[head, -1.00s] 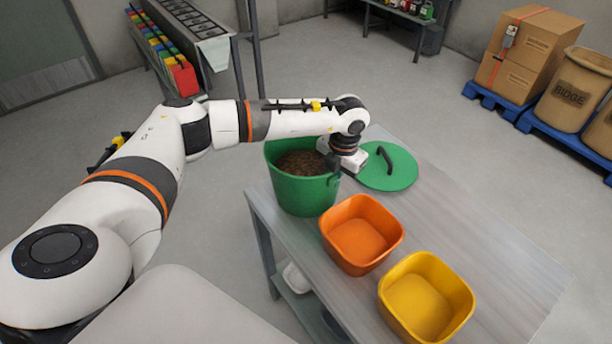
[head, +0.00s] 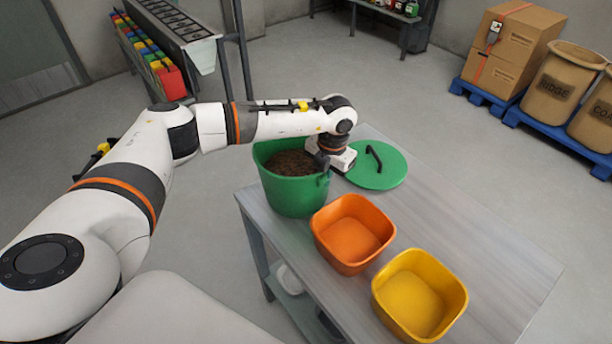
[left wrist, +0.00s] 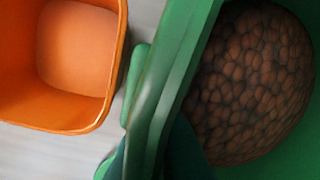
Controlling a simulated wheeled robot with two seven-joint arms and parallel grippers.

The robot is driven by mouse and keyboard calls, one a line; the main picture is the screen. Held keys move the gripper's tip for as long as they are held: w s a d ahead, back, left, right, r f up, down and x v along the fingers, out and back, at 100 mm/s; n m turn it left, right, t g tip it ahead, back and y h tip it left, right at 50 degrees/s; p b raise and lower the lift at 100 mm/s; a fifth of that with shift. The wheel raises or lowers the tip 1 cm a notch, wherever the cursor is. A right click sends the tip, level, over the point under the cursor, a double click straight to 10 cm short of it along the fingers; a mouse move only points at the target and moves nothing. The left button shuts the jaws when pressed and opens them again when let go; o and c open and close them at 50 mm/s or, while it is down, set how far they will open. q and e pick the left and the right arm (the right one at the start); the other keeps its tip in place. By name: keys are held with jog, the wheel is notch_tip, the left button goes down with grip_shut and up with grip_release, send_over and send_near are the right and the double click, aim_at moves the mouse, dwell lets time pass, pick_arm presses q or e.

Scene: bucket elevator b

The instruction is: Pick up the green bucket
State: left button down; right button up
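The green bucket (head: 292,195), full of brown pellets (head: 292,163), stands upright on the grey table. My left gripper (head: 324,166) is at the bucket's right rim, pointing down, with a dark finger showing against the rim. The gap between its fingers is hidden, so I cannot tell whether it grips the rim. In the left wrist view, the bucket's wall and rim (left wrist: 172,75) run through the middle, with the pellets (left wrist: 250,85) to the right. My right gripper is not in view.
A green lid (head: 377,172) with a black handle lies right of the bucket. An orange bin (head: 350,258) and a yellow bin (head: 445,318) stand in front. The table's right part (head: 490,250) is clear. Sacks and boxes sit on blue pallets (head: 555,135) behind.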

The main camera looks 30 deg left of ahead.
pick_arm(q)
jog(key=shift+w+r, duration=0.1)
jog(key=shift+r, duration=0.1)
notch_tip(320, 180, up, 8)
jog(key=b, duration=0.3)
jog(key=shift+r, duration=0.9)
